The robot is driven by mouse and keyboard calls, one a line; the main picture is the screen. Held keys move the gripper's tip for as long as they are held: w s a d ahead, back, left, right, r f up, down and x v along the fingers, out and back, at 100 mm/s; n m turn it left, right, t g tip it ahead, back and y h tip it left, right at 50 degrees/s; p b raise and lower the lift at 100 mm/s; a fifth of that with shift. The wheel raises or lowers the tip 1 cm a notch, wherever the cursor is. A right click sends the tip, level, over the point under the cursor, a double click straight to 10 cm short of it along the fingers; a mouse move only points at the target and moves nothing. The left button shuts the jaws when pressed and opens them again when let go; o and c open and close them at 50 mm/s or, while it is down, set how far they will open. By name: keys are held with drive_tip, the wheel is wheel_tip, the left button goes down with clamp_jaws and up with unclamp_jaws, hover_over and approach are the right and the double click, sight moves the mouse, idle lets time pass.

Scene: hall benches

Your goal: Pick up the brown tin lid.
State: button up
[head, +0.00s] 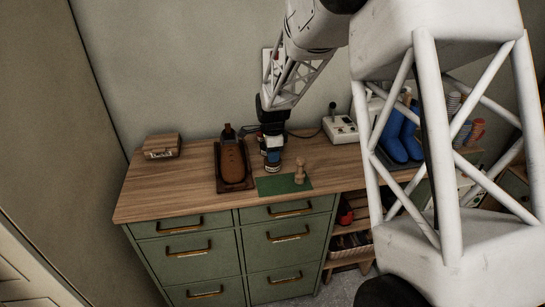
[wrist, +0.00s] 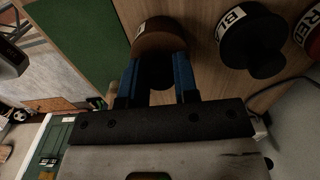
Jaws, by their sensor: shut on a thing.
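The brown tin (wrist: 150,22), with a white label on its side, is at the top of the wrist view. Its brown lid (wrist: 160,42) faces me, and a dark knob sits in its middle. My gripper (wrist: 158,68) has blue fingers on either side of that knob and is shut on it. In the head view my gripper (head: 271,152) points down over the bench top, close to the green mat. The arm and fingers cover most of the tin there. I cannot tell whether the lid is raised off the tin.
A black-lidded tin (wrist: 252,40) stands close beside, with a red-labelled tin (wrist: 311,32) further right. A wooden peg-like piece (head: 300,173) stands on the green mat (head: 272,187). A white device (head: 341,130) stands right.

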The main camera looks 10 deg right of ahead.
drive_tip(key=shift+r, duration=0.1)
drive_tip(key=shift+r, duration=0.8)
drive_tip(key=shift+s+r, duration=0.15)
drive_tip(key=shift+r, duration=0.8)
drive_tip(key=s+r, duration=0.1)
drive_tip(key=s, duration=1.4)
drive_tip(key=shift+s+d+r, duration=0.15)
drive_tip(key=shift+s+d, duration=0.05)
drive_tip(key=shift+s, duration=0.15)
drive_tip(key=s+a+f, duration=0.2)
drive_tip(key=s, duration=0.6)
drive_tip(key=shift+s+f, duration=0.2)
drive_tip(key=shift+s, duration=0.1)
drive_tip(key=shift+w, duration=0.15)
